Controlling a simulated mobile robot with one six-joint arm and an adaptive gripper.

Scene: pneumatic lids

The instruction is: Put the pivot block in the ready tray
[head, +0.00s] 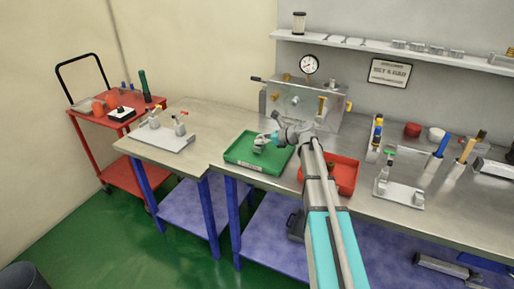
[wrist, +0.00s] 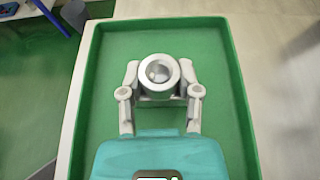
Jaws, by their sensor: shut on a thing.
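The pivot block (wrist: 159,71), a pale grey metal piece with a round bore, is between the fingers of my gripper (wrist: 160,90) in the wrist view. The gripper is shut on it. In the head view the block (head: 259,143) shows small and grey at the tip of my gripper (head: 267,139). Both are over the green tray (head: 238,160), inside its outline; its green rim (wrist: 238,105) surrounds them in the wrist view. The tray has a pale label on its front wall, too small to read. I cannot tell whether the block touches the tray floor.
A red tray (head: 347,176) lies right of the green tray, partly behind my arm. A metal panel with a gauge (head: 309,64) stands behind. Fixture plates stand left (head: 170,141) and right (head: 400,195). A red cart (head: 115,120) is far left. The green tray is otherwise empty.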

